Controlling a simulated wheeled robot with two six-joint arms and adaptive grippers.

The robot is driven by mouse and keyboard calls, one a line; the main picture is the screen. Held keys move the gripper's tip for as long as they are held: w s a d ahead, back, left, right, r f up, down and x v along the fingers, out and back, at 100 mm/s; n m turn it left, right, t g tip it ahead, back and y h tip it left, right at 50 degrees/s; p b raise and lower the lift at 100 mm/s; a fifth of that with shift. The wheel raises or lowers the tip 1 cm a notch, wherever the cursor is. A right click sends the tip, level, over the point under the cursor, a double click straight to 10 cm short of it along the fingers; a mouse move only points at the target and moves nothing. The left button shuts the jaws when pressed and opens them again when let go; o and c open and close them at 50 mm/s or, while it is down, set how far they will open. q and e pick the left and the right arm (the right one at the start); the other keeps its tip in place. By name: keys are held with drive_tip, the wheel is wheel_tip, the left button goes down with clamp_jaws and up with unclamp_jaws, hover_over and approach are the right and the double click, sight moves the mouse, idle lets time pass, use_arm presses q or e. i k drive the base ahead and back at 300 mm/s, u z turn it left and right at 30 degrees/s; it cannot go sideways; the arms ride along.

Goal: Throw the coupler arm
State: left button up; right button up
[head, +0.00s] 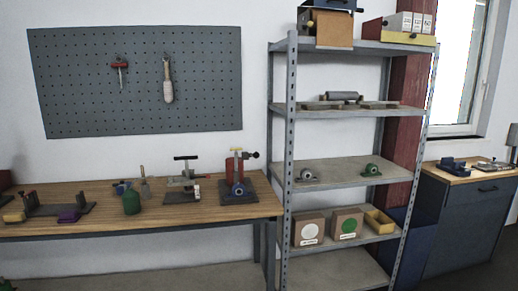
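I cannot tell for certain which part is the coupler arm. Two fixtures stand at the right end of the wooden workbench (150,218). One is a blue and red fixture (238,189) on a dark plate, with a yellow-topped upright and a dark knob at its right. Beside it on the left is a fixture with a black T-handle (186,158) on a grey plate. Neither of my grippers shows in the head view.
A pegboard (210,80) hangs behind. A blue cabinet (465,220) is far right.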

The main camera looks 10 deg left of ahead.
sight(236, 161)
drive_tip(key=z, duration=0.6)
drive_tip(key=i, duration=1.25)
drive_tip(key=z, duration=0.3)
drive_tip(key=i, duration=1.25)
drive_tip(key=u, duration=1.45)
drive_tip(key=i, duration=0.85)
drive_tip(key=u, duration=0.85)
